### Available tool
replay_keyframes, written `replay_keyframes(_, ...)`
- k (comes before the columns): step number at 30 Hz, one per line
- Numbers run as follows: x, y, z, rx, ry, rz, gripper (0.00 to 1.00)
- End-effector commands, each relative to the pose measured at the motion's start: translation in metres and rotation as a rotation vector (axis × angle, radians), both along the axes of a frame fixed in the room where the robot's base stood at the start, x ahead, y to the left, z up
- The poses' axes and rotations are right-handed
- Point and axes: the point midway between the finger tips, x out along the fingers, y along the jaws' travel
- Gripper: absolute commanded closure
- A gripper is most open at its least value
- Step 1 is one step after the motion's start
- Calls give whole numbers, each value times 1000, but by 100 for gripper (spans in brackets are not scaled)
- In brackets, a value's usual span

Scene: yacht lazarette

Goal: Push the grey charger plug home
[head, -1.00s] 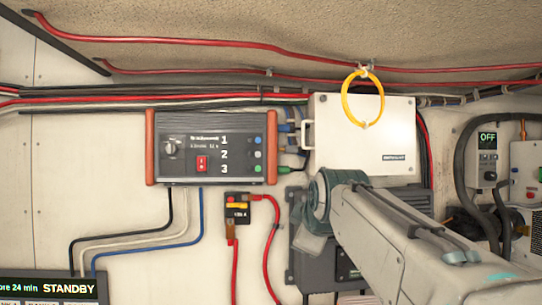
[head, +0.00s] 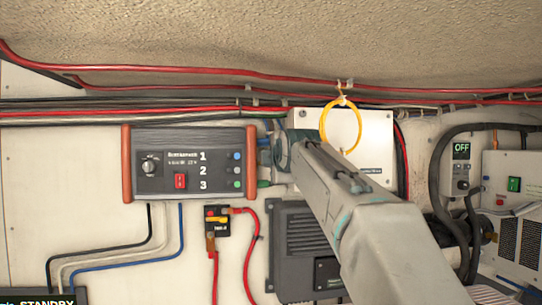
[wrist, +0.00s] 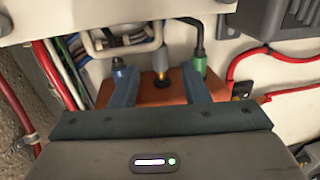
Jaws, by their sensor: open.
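The charger (head: 188,165) is a dark wall box with orange end caps and numbers 1, 2, 3. Its orange end (wrist: 148,96) shows in the wrist view with three plugs in a row. The grey plug (wrist: 160,80) is in the middle, with a yellow-orange band on it. The blue plug (wrist: 119,70) is to its left and the green plug (wrist: 198,66) to its right. My gripper (wrist: 160,76) is open, one finger either side of the grey plug; I cannot tell whether they touch it. In the head view my arm partly hides the gripper.
A white box (head: 376,140) with a handle (wrist: 125,45) and a hanging yellow loop (head: 340,128) is close to my gripper. Red cables (head: 250,250), a breaker (head: 217,221) and a dark finned unit (head: 300,245) are below. Cable bundles run above.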

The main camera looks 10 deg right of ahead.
Motion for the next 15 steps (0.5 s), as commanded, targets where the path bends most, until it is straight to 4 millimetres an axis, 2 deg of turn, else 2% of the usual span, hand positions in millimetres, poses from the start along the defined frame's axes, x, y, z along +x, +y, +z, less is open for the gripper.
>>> replay_keyframes(1, 10, 0, 2, -1, 1, 0, 58)
replay_keyframes(6, 33, 0, -3, 0, 0, 0, 58)
replay_keyframes(15, 47, 0, -7, 0, -1, -1, 58)
